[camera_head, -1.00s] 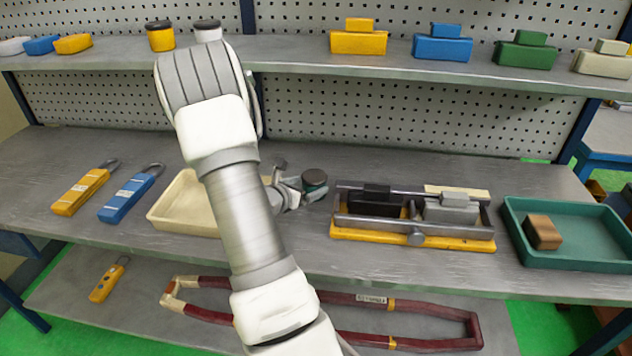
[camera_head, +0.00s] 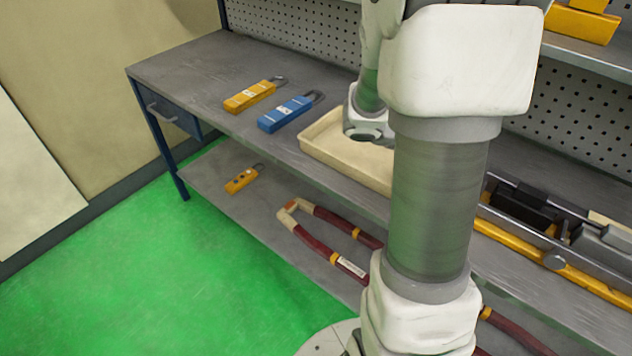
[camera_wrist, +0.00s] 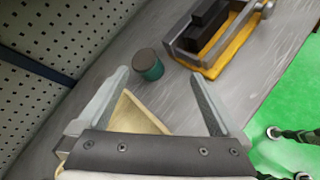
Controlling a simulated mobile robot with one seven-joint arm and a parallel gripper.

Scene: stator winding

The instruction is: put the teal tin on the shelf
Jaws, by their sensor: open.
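The teal tin (camera_wrist: 148,66), a short cylinder with a dark brown lid, stands on the grey bench (camera_wrist: 180,95) in the wrist view. My gripper (camera_wrist: 160,76) is open and empty, with the tin just ahead of the gap between its fingers, nearer the left finger. The tin is hidden in the head view, where my arm fills the middle right. An upper shelf (camera_head: 588,54) shows only partly at the top right of the head view.
A cream tray (camera_head: 345,148) lies under my wrist, its corner between my fingers in the wrist view. A yellow-based fixture (camera_wrist: 215,65) with a black block is beyond the tin. Yellow (camera_head: 250,96) and blue (camera_head: 287,114) padlock-like items lie left. A yellow block (camera_head: 580,22) sits on the upper shelf.

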